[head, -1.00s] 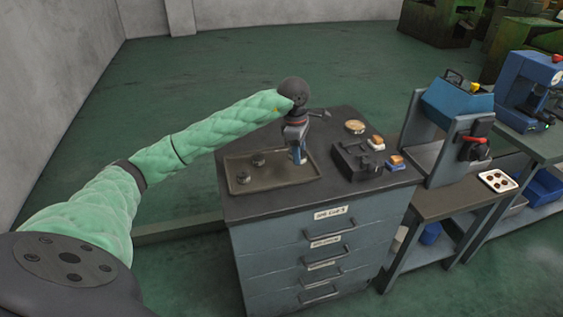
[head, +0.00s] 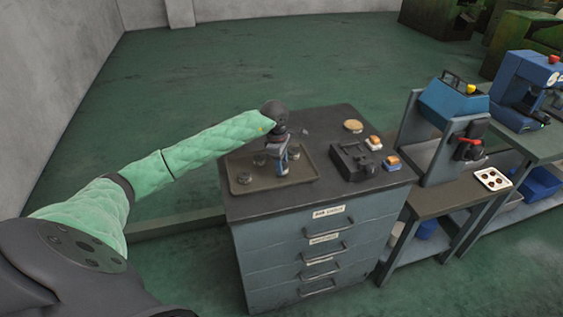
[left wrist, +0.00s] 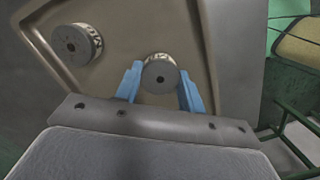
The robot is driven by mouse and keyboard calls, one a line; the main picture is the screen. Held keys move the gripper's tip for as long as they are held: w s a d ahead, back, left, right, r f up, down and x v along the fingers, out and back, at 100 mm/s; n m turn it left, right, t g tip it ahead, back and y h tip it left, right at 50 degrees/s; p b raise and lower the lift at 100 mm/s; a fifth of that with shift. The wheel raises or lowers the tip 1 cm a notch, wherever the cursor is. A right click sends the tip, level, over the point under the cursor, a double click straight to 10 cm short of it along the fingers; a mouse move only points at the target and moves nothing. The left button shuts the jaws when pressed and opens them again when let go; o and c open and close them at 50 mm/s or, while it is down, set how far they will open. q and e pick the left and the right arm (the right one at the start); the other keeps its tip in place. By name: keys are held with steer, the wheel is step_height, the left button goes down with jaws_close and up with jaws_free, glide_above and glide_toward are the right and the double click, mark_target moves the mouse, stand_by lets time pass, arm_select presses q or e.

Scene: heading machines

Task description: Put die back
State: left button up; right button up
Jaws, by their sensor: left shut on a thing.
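I cannot tell whether this die touches the tray floor. A second, similar die (left wrist: 72,46) sits apart in the tray at the upper left. The right gripper is not in view.
The tray lies on a grey drawer cabinet (head: 290,217). A black box-like fixture (head: 354,161), a round tan item (head: 353,126) and small orange-and-white blocks (head: 392,163) stand on its right side. A blue machine (head: 453,98) stands on a bench farther right.

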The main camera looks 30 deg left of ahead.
arm_select(q)
steer(key=shift+f, duration=0.25)
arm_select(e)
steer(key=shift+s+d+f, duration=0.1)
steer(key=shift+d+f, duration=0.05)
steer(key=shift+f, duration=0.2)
arm_select(q)
steer(key=shift+f, duration=0.1)
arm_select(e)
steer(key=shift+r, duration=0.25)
arm_select(q)
steer(key=o, duration=1.2)
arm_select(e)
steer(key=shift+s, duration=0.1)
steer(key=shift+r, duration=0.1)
